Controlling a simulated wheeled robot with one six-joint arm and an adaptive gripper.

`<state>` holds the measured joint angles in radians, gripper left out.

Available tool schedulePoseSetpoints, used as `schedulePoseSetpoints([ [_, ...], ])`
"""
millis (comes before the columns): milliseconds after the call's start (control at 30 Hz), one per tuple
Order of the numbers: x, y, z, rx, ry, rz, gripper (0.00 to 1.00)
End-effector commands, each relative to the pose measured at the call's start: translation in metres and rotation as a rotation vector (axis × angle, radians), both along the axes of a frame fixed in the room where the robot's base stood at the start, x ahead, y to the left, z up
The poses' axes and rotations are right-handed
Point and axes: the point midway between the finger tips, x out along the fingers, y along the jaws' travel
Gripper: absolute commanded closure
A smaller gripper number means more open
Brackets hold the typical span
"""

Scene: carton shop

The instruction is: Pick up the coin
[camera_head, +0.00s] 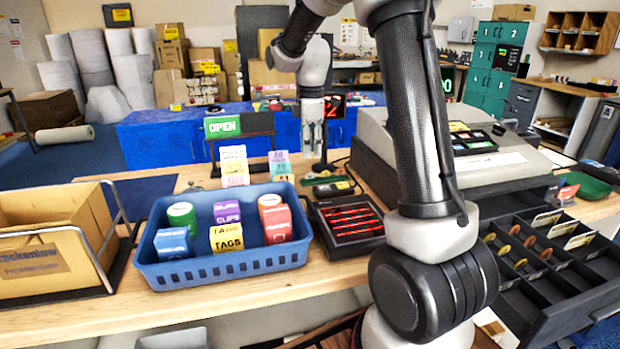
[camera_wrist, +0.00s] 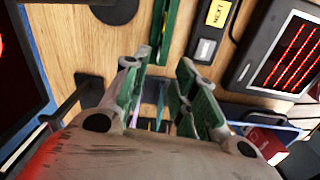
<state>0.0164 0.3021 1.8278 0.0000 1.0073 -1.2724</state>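Several small round coins (camera_head: 504,249), yellowish and reddish-brown, stand in the compartments of the open black cash drawer (camera_head: 540,325) at the right in the head view. I cannot tell which one the task means. My gripper (camera_head: 312,150) is far from them, above the back of the counter near the middle of the picture. In the wrist view my gripper (camera_wrist: 160,85) has its two green-padded fingers apart, with a gap between them and nothing visibly held. No coin can be made out in the wrist view.
A blue basket (camera_head: 220,270) of small boxes and tubs stands on the wooden counter (camera_head: 230,306). Beside it is a black tray with red-lit strips (camera_head: 350,218). A cash register (camera_head: 480,165) sits above the drawer. An OPEN sign (camera_head: 222,126) stands near my gripper.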

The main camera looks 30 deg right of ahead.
Motion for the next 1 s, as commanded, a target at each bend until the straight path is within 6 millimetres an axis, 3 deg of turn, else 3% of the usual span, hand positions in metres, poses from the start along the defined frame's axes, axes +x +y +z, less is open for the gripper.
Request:
schedulePoseSetpoints([
  [167, -0.002, 0.000, -0.005, 0.000, 0.005, 0.111, 0.72],
  [700, 0.004, 0.008, -0.075, -0.001, 0.006, 0.115, 0.72],
  [967, 0.004, 0.008, -0.079, 0.000, 0.005, 0.115, 0.72],
  [1000, 0.004, 0.008, -0.079, 0.000, 0.005, 0.115, 0.76],
])
